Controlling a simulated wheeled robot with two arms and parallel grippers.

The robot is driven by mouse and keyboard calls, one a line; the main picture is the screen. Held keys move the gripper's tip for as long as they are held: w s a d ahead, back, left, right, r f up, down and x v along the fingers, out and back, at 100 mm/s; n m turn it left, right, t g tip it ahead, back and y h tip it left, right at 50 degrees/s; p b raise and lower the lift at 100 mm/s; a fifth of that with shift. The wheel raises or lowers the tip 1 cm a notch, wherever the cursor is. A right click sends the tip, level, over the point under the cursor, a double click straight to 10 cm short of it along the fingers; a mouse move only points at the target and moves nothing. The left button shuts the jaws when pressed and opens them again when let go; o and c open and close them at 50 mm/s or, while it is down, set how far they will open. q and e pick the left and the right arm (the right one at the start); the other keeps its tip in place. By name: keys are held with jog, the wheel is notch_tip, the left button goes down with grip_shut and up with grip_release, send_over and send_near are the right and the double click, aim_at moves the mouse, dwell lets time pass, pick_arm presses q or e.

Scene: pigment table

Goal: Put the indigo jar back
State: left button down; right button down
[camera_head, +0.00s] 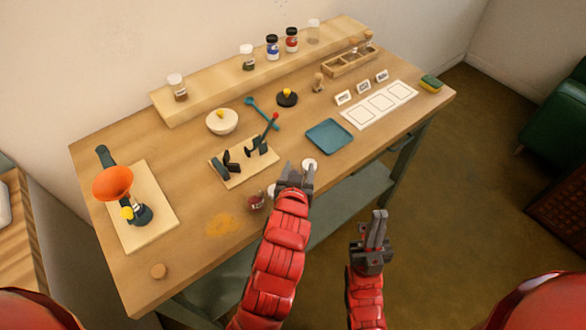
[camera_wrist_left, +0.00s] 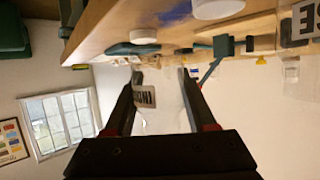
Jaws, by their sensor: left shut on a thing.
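My left gripper (camera_head: 296,172) is over the table's front edge, shut on a clear, labelled jar (camera_wrist_left: 160,112). The jar shows between the fingers in the left wrist view, its label (camera_wrist_left: 145,97) too small to read surely; in the head view the gripper mostly hides it. A jar with blue contents and a dark lid (camera_head: 272,48) stands on the raised shelf (camera_head: 215,91).
A small dark red jar (camera_head: 256,203) and a round white thing (camera_head: 309,165) are near my left gripper. Other jars line the shelf. A stand with tools (camera_head: 243,165), a teal tray (camera_head: 330,135), a white bowl (camera_head: 222,121) and an orange funnel (camera_head: 113,182) occupy the table.

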pick_arm(q)
jog(key=w+p, duration=0.1)
jog(key=w, duration=0.1)
jog(key=w+a, duration=0.1)
jog(key=w, duration=0.2)
jog(key=shift+w+a+p, duration=0.15)
jog(key=shift+p, duration=0.25)
notch_tip(320, 180, down, 4)
jog(key=shift+r+p, duration=0.25)
jog(key=shift+p, duration=0.5)
jog(key=shift+f, duration=0.15)
jog(key=c, duration=0.7)
grip_release()
jog(key=shift+f, duration=0.1)
jog(key=o, duration=0.5)
